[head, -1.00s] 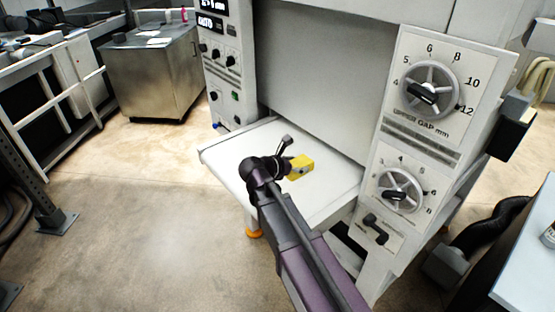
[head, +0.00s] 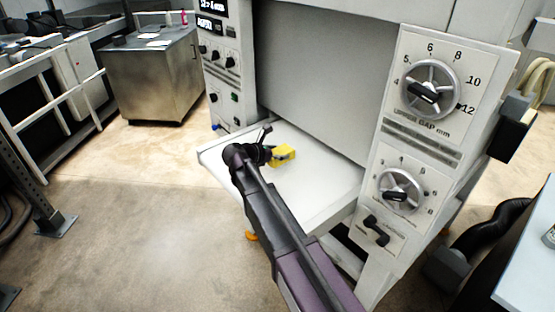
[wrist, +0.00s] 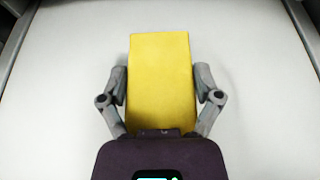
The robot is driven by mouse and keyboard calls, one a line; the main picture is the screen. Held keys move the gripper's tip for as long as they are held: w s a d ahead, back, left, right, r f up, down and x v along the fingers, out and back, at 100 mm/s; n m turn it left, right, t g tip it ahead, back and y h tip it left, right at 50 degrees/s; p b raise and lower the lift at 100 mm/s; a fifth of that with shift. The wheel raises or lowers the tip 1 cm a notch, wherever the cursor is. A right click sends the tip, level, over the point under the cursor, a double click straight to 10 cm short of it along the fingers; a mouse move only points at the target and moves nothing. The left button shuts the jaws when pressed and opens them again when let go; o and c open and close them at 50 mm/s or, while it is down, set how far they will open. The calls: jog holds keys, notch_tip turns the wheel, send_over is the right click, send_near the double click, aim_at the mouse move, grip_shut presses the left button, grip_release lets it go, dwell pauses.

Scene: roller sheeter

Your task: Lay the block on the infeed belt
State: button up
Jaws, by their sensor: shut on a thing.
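The yellow block (head: 284,155) is in my gripper (head: 269,152), over the white infeed belt (head: 310,190). In the wrist view the block (wrist: 160,75) stands between the two grey fingers (wrist: 160,88), which press on its left and right sides. The white belt surface (wrist: 245,70) fills the background behind it. I cannot tell whether the block touches the belt or hangs just above it. My arm hides part of the belt's front left side in the head view.
The sheeter's control panel with dials (head: 430,90) stands right of the belt, and a narrower panel (head: 222,75) stands left. A steel cabinet (head: 150,80) is at the back left. The belt's right part is bare.

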aim_at(277, 167)
jog(key=shift+w+a, duration=0.35)
jog(key=shift+w, duration=0.05)
jog(key=shift+w+a+f+b, duration=0.1)
jog(key=shift+w+f+b, duration=0.05)
jog(key=shift+f+b, duration=1.7)
jog(key=shift+f, duration=0.15)
jog(key=o, duration=1.1)
jog(key=shift+r, duration=0.3)
jog(key=p+v, duration=0.4)
jog(key=v, duration=0.8)
jog(key=shift+p, duration=0.35)
